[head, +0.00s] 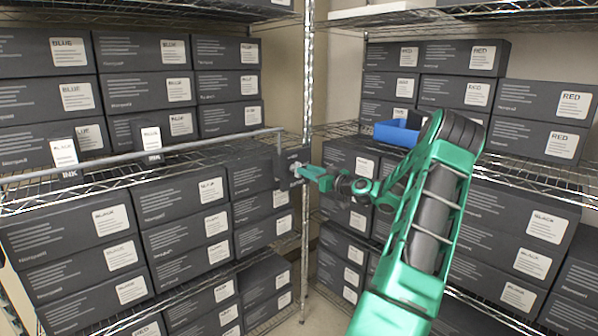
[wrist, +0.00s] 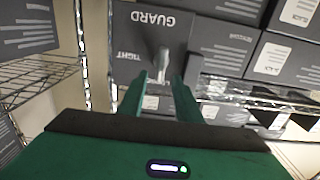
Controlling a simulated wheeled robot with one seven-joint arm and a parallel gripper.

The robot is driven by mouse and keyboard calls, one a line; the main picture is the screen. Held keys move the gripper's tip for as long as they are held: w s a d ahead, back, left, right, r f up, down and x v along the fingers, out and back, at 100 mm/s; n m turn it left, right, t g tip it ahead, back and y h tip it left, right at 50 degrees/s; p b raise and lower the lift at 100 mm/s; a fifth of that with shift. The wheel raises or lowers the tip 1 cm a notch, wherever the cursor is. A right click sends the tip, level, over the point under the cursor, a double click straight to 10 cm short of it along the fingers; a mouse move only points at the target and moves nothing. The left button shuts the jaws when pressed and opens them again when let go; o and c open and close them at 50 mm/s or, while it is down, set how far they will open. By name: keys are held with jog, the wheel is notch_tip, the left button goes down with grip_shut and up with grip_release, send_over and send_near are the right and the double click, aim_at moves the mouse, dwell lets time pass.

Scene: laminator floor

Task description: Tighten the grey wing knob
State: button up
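The grey wing knob (wrist: 162,61) sits on a dark plate (wrist: 185,30) in the wrist view. The plate carries the words GUARD, upside down, and TIGHT. My gripper (wrist: 160,80) has its two green fingers apart, one on each side of the knob, with a gap visible on both sides. In the head view my gripper (head: 301,171) reaches left to the plate (head: 282,166) at the end of a grey rail, by the shelf post. The knob is too small and covered to make out clearly there.
A grey rail (head: 200,145) runs along the front of the left wire shelf, with INK tags. Stacked dark boxes (head: 95,222) fill the left and right shelves. A chrome post (head: 308,80) stands close to the plate. A blue bin (head: 397,132) sits behind my arm.

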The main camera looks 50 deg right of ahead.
jog(key=shift+w+d, duration=0.2)
jog(key=shift+w, duration=1.8)
grip_shut()
